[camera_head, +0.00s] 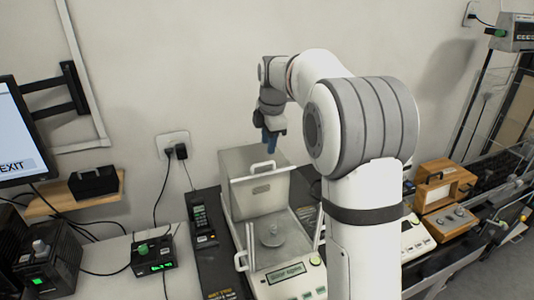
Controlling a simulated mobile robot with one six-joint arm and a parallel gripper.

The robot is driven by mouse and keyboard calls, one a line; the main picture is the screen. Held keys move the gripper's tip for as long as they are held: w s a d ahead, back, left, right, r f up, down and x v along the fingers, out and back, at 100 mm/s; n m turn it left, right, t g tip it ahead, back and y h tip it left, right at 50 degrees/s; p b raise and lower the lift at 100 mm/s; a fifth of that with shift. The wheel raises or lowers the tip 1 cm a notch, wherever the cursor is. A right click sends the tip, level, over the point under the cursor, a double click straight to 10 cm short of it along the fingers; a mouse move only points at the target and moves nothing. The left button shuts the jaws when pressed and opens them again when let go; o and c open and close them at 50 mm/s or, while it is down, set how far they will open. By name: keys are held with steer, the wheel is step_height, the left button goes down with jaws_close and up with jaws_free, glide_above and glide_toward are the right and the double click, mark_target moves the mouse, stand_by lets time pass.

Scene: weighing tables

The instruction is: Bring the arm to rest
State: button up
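My arm rises from the lower right of the head view and bends left at the top. No held object can be made out.
A monitor (18,135) and a shelf with a black box (94,182) are at the left. A black device with a green knob (152,256) sits left of the balance. Wooden boxes (447,184) and a second balance (415,238) stand right of my arm. The wall is close behind.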

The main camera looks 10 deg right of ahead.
steer(key=shift+s+r, duration=0.15)
steer(key=shift+r, duration=0.5)
steer(key=s+d+f+m, duration=0.1)
steer(key=s+f+m, duration=0.2)
steer(key=s+m, duration=0.7)
steer(key=s+d+f+m+t, duration=0.1)
steer(key=s+f+m, duration=0.2)
steer(key=s+m, duration=0.7)
steer(key=s, duration=1.4)
steer(key=shift+f, duration=0.4)
